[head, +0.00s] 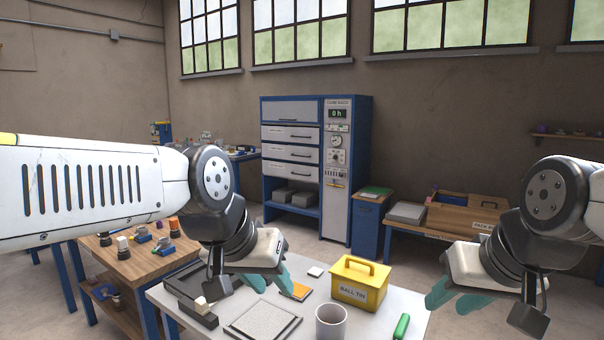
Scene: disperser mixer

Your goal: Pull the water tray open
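A blue cabinet (366,140) labelled as a cure rack stands against the back wall. Its left side has a closed top panel (290,112) and light-fronted drawers (275,152) with dark handles, all flush with the frame. No label that I can read says which one is the water tray. My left gripper (269,284) hangs over the near table, its teal fingers apart and empty. My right gripper (453,300) is near the table's right edge, also with teal fingers apart and empty. Both are well short of the cabinet.
The near white table (375,321) holds a yellow ball tin (360,294), a mug (331,322), a green object (401,326) and a grey tray (264,321). A wooden workbench (125,262) stands left. A blue bin (367,226) stands right of the cabinet.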

